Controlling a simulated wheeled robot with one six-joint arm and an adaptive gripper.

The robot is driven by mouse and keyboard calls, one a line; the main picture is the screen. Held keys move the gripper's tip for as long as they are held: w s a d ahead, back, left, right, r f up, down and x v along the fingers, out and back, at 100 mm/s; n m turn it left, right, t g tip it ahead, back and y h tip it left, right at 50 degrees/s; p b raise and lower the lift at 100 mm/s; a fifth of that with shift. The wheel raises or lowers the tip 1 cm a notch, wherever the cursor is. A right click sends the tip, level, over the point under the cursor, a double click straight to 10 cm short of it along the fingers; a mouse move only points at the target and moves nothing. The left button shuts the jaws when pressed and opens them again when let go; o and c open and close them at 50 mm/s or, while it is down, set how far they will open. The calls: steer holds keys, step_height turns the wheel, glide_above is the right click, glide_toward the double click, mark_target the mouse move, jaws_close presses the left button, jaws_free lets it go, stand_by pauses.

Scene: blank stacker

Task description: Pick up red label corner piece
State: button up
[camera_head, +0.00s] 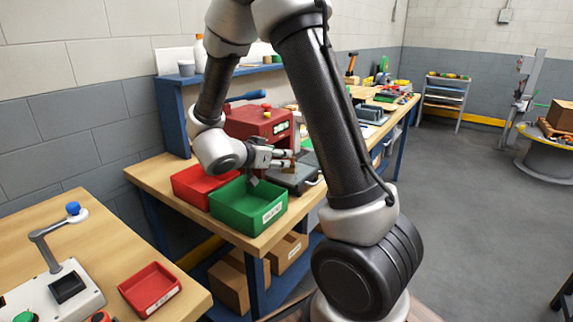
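My gripper (282,159) is above the workbench, just past the back right side of the green bin (247,217). It points to the right, over the near side of a dark flat plate or device (300,184). A small orange-brown item (291,166) shows at the fingertips. I cannot tell whether it is held or lies behind them, or whether the fingers are open or shut. No piece with a red label can be made out clearly. The inside of the green bin looks empty where visible.
A red bin (190,190) stands left of the green bin. A red machine (258,124) stands behind. A small red tray (150,290) and a lever device (62,285) are on the front left table. Cardboard boxes (229,287) are below the bench. Open floor lies to the right.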

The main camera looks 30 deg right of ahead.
steer(key=x, duration=0.5)
steer(key=c, duration=0.5)
steer(key=shift+o, duration=0.2)
steer(key=shift+r, duration=0.15)
